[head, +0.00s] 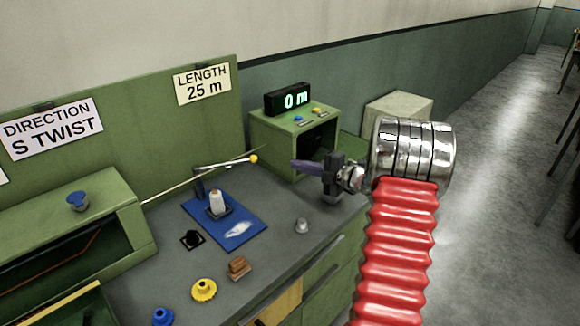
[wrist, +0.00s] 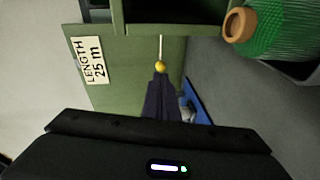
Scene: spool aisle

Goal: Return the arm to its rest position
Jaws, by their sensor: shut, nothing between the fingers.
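My arm reaches over the grey bench from the right, with a red ribbed sleeve and a shiny metal joint. My gripper (head: 294,165) points left, in front of the green box with the display, and is shut and empty. In the wrist view the dark closed fingers (wrist: 160,78) point toward a yellow ball (wrist: 160,66) on a thin rod. The fingers appear clear of the bench. I cannot tell the exact gap between fingers and ball.
The green box (head: 272,140) carries a "0 m" display (head: 288,99). Yellow (head: 204,290) and blue (head: 162,317) knobs sit nearer. A green spool (wrist: 285,40) shows in the wrist view. Floor (head: 490,190) is free at right.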

